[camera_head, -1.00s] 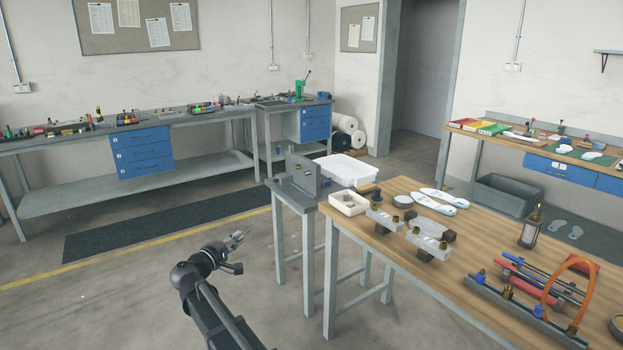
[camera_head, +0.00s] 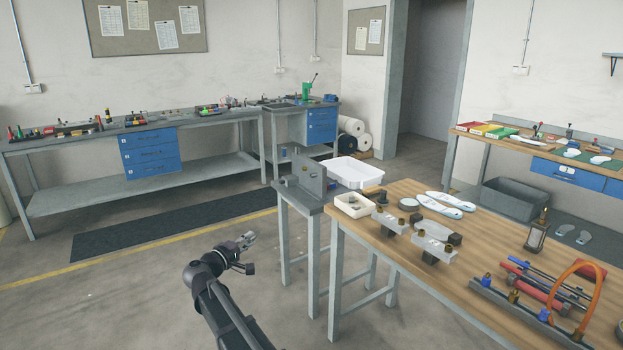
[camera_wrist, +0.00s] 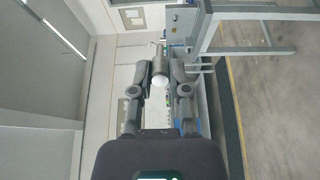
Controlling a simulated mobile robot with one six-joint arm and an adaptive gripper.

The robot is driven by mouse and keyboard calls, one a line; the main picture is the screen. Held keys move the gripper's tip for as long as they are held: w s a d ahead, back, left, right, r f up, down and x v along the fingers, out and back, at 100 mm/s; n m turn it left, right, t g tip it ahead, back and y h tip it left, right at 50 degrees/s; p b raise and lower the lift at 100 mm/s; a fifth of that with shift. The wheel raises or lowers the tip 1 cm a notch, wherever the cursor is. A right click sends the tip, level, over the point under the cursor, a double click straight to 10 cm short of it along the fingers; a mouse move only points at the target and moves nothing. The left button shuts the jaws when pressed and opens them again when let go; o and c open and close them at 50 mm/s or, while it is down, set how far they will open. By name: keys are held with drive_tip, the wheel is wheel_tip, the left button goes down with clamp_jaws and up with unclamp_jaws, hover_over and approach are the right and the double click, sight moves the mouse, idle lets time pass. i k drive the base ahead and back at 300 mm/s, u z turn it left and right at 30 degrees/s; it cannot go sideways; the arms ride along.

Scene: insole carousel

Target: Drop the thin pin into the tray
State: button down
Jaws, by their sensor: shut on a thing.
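My gripper (camera_head: 248,238) is held out over open floor, left of the benches and well apart from both trays. In the wrist view its fingers (camera_wrist: 161,75) are shut on a small grey, rod-like piece with a pale round end (camera_wrist: 160,82), which I take to be the thin pin. Its full length is hard to see there, and it is too small to make out in the head view.
A grey upright bracket (camera_head: 311,178) stands on the stand left of the white tray. The wooden table (camera_head: 480,235) bears metal fixtures (camera_head: 434,250), insoles (camera_head: 445,201), a lantern (camera_head: 537,234) and an orange hose (camera_head: 573,265). Floor around my arm is clear.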

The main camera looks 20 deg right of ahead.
sight(360, 208)
drive_tip(key=z, duration=0.8)
drive_tip(key=i, duration=1)
